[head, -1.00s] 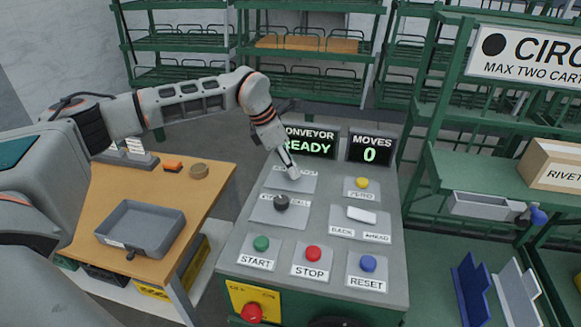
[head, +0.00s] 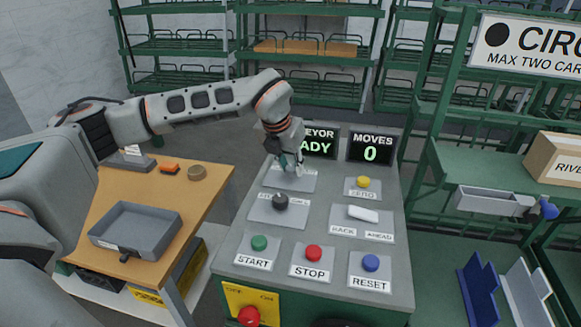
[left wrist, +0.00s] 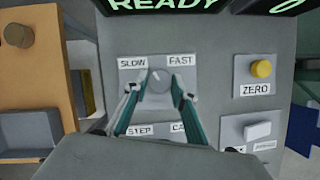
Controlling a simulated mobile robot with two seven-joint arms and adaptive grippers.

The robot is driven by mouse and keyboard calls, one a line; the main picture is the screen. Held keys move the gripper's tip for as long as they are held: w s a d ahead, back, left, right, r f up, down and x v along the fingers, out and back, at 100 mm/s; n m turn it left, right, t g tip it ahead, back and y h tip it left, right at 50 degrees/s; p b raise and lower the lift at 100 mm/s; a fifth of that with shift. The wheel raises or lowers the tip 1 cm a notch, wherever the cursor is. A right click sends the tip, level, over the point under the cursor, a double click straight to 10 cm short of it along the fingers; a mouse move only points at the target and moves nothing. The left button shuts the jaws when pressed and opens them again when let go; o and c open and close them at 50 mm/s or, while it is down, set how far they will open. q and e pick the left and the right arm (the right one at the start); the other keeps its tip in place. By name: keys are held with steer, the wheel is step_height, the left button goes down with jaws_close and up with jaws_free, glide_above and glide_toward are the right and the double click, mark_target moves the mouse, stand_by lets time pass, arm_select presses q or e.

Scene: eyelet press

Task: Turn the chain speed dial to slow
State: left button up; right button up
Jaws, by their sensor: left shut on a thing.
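The chain speed dial (left wrist: 159,82) is a grey knob on a light plate (left wrist: 146,104), with SLOW (left wrist: 132,63) printed at its upper left and FAST (left wrist: 181,60) at its upper right. In the left wrist view my left gripper (left wrist: 158,92) has a finger on each side of the dial and is shut on it. A short pale mark shows on the dial's top, but its exact direction is hard to tell. In the head view my left gripper (head: 290,168) reaches down to the same plate (head: 301,184) and hides the dial. My right gripper is not in view.
Displays stand behind. A wooden bench (head: 211,190) is left.

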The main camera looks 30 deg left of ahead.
arm_select(q)
steer(key=shift+r+n, duration=0.15)
steer(key=shift+n, duration=0.45)
steer(key=o, duration=1.1)
steer(key=v, duration=1.2)
steer(key=shift+d, duration=0.25)
